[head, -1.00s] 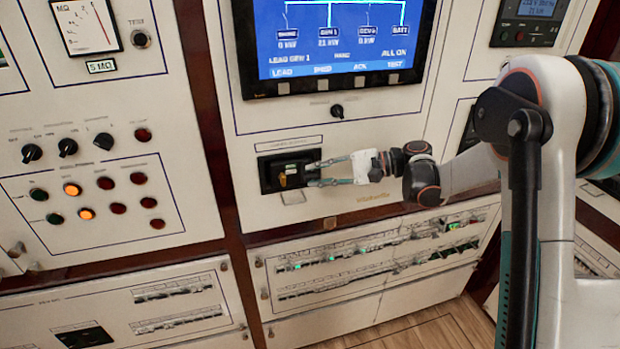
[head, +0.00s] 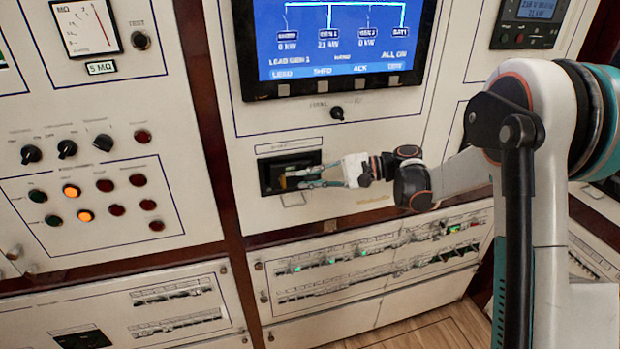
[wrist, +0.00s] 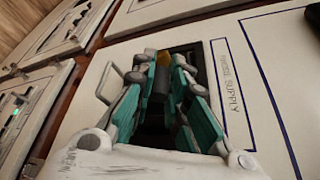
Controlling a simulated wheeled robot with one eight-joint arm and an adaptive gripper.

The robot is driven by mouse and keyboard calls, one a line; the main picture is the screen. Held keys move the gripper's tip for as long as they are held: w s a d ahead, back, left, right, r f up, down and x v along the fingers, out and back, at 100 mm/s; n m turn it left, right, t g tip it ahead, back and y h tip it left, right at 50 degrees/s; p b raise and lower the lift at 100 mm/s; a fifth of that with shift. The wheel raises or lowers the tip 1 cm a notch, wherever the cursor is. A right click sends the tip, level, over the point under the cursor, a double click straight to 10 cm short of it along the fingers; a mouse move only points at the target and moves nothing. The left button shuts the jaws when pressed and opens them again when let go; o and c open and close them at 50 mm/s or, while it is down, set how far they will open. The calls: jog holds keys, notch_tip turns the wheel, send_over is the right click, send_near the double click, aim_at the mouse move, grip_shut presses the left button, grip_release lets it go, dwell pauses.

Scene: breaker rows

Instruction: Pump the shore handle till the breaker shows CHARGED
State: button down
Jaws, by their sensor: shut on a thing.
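The breaker (head: 268,176) sits in a black recess in the white panel, under the blue screen. My gripper (head: 287,179) reaches into this recess from the right. Its teal fingers are shut on the shore handle, a small dark and yellowish piece (wrist: 160,78) between the fingertips in the wrist view. The fingers hide most of the handle and part of the breaker face. I cannot read any CHARGED sign on the breaker, and the handle's angle is unclear.
A label ending in "SUPPLY" (wrist: 230,85) runs beside the recess. A small knob (head: 337,113) sits above it, under the screen (head: 340,40). Rows of breakers (head: 370,252) lie below. Lamps and knobs (head: 85,190) fill the left panel.

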jog(key=shift+s+d+f+n+t+y+b, duration=0.15)
jog(key=shift+s+f+n+y+b, duration=0.25)
jog(key=shift+n+b, duration=0.45)
jog(key=shift+s+f+n+t+y+b, duration=0.2)
jog(key=shift+f+n+y+b, duration=0.15)
jog(key=shift+f+n+b, duration=0.35)
jog(key=shift+s+d+f+n+t+y+b, duration=0.15)
jog(key=shift+s+f+n+y+b, duration=0.15)
jog(key=shift+n+b, duration=0.7)
jog(key=c, duration=1.8)
grip_release()
jog(key=shift+c, duration=0.2)
jog(key=shift+d, duration=0.1)
jog(key=s+d, duration=0.1)
jog(key=d, duration=1)
jog(key=shift+s+d, duration=0.15)
jog(key=shift+d, duration=0.2)
jog(key=shift+r, duration=0.1)
